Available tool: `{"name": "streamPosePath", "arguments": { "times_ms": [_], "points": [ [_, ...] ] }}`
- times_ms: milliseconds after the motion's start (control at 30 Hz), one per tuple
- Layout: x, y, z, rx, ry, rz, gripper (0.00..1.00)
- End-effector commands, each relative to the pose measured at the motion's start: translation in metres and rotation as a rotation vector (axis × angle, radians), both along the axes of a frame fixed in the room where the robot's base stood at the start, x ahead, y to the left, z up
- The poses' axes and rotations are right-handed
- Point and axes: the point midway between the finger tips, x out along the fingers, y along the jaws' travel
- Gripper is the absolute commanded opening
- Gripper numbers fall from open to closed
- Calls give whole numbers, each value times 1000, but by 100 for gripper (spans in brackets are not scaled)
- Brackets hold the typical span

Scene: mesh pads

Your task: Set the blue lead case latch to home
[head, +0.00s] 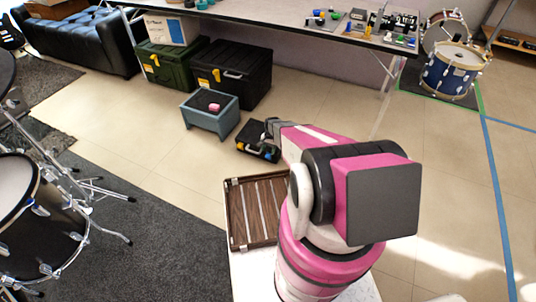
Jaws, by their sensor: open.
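A small black case or pad (254,152) lies on the floor in the middle of the view, with small blue, yellow and green parts on it. A blue spot shows near its front edge, but it is too small to tell whether it is the latch or how it is set. My gripper (268,131) is at the far end of my pink and white arm, over the right part of this black case. It is open. Its fingertips are small and dark here, and I cannot tell whether they touch anything.
A grey-blue bin (208,122) with a pink item stands just behind the case. Green (165,64) and black (230,78) storage boxes stand behind it. A long table (290,18) holds several small pads. A wooden slatted tray (254,214) lies nearer. Drums stand left and far right.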

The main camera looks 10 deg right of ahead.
Motion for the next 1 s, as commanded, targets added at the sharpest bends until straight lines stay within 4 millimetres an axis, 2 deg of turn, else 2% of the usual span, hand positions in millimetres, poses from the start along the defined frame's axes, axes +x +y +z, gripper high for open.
{"name": "streamPosePath", "arguments": {
  "times_ms": [33,200,400,900,1000],
  "points": [
    [1,-2,11,0,-2,0,55],
    [8,-7,43,0,-2,0,55],
    [13,-11,66,0,0,0,55],
    [15,-11,69,0,0,0,55],
    [11,-10,77,-1,-5,9,55]
  ]
}}
